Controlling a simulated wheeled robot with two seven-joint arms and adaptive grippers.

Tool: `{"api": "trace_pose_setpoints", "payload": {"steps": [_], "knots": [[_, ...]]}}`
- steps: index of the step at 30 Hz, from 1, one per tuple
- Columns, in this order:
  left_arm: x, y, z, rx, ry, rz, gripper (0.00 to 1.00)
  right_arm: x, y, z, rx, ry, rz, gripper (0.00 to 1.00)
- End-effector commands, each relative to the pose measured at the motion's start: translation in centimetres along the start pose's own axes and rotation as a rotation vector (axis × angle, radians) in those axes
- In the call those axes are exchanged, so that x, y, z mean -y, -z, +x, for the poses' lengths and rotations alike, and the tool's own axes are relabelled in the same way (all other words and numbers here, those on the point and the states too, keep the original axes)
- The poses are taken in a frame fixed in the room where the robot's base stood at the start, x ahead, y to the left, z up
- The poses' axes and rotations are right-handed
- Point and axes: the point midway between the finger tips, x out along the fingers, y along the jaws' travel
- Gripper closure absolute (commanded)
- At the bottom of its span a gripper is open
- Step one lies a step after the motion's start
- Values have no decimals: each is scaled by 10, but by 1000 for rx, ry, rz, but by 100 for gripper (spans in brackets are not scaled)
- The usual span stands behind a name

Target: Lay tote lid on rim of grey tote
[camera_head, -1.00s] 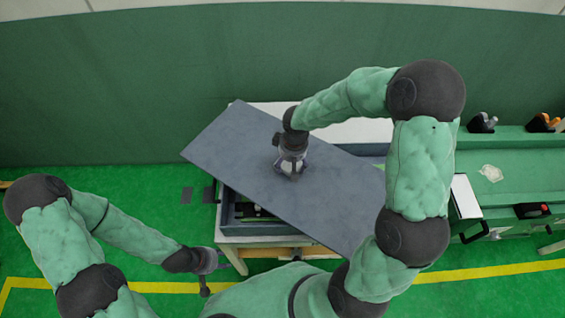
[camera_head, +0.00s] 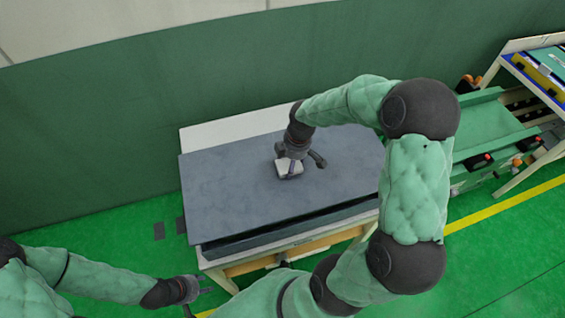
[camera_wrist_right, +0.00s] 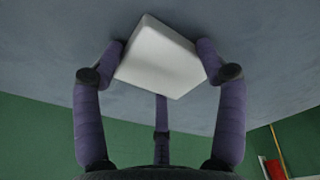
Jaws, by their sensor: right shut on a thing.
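The tote lid (camera_head: 235,195) is a large flat grey-blue panel with a pale block-shaped handle (camera_head: 288,168) in its middle. My right gripper (camera_head: 291,162) is shut on this handle; in the right wrist view its fingers stand around the white handle (camera_wrist_right: 161,57). The grey tote (camera_head: 300,233) is mostly hidden under the lid; only its dark front side shows. The lid lies over it, roughly lined up with it. I cannot tell whether the lid touches the rim all round. My left gripper (camera_head: 200,292) is open and empty, low at the front left.
The tote stands on a pale-topped table (camera_head: 215,131) with a wooden frame against a green wall. A green bench (camera_head: 485,130) and a rack (camera_head: 540,75) stand to the right. Green floor is free at the left.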

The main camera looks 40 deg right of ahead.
Motion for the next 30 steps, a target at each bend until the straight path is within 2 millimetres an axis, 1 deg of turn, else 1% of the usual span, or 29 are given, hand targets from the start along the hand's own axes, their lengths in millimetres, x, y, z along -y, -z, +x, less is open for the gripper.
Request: {"api": "trace_pose_setpoints", "payload": {"steps": [4,8,14,24,30], "knots": [[0,0,1,0,0,0,60,-1,-3,0,-2,-1,-15,73],[2,0,6,0,0,0,60,-1,-3,6,-2,-1,-16,73],[6,1,18,0,0,0,60,0,-5,22,-2,-1,-15,73],[16,2,44,0,0,0,60,1,-10,56,-2,0,-15,73],[18,2,51,0,0,0,60,1,-11,66,-2,-1,-15,73]]}}
